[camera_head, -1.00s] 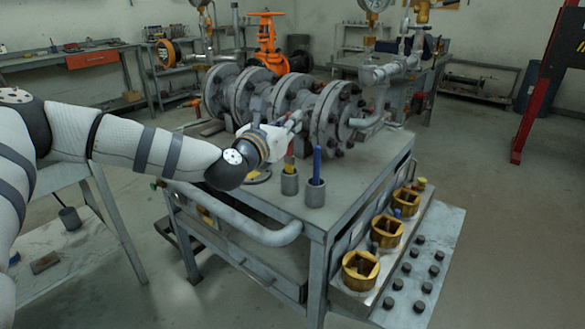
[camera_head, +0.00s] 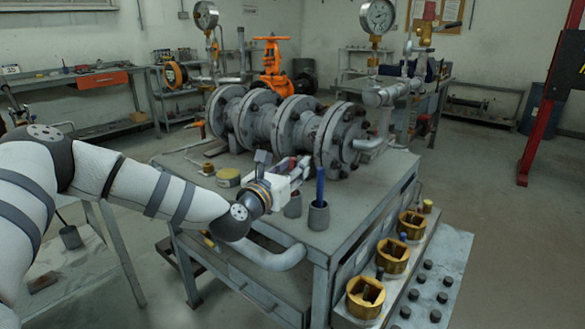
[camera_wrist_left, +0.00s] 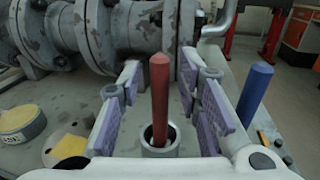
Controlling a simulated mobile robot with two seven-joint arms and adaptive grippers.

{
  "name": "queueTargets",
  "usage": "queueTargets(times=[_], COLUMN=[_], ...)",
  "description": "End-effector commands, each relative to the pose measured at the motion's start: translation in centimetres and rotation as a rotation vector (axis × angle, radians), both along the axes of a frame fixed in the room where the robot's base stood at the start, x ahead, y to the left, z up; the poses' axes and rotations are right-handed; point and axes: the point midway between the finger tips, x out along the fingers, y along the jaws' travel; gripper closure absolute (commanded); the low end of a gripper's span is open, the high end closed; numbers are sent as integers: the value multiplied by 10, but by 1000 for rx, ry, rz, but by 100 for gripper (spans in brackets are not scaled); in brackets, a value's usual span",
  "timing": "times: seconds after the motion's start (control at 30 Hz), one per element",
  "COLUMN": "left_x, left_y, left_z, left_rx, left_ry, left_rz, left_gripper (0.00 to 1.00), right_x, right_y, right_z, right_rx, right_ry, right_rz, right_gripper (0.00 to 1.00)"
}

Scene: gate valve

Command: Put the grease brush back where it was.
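In the left wrist view a red handle (camera_wrist_left: 160,95) stands nearly upright in a round grey cup (camera_wrist_left: 159,141). It could be the grease brush, but its lower end is hidden in the cup. My left gripper (camera_wrist_left: 162,97) is open, with one purple-padded finger on each side of the handle and gaps visible. In the head view my left gripper (camera_head: 300,168) is just above this cup (camera_head: 293,206) on the cart and mostly hides the handle. A blue handle (camera_head: 320,185) stands in a second cup (camera_head: 319,216) to the right. My right gripper is not in view.
A flanged grey valve body (camera_head: 290,125) lies close behind the cups. A round tin (camera_head: 228,177) stands left of the gripper. Brass sockets (camera_head: 394,257) line the cart's side shelf. The cart top (camera_head: 375,195) right of the cups is clear.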

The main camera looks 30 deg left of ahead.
Motion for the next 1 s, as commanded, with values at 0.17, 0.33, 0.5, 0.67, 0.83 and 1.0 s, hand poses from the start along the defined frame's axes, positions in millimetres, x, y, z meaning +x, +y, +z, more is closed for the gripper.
queueTargets(times=[0.17,0.33,0.5,0.67,0.83,1.0], left_x=[-3,-40,-85,-112,-120,-125], left_y=[0,-4,-9,-13,-14,-58], left_z=[7,6,7,5,5,-41], left_rx=[-1,-4,-5,-1,-1,174], left_ry=[-3,-1,-3,-1,-1,151], left_rz=[0,0,1,1,1,-127], left_gripper=[68,68,68,68,68,68], right_x=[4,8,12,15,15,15], right_y=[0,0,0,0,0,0], right_z=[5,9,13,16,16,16], right_rx=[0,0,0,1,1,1], right_ry=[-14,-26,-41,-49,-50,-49], right_rz=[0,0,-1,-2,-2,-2], right_gripper=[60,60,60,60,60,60])
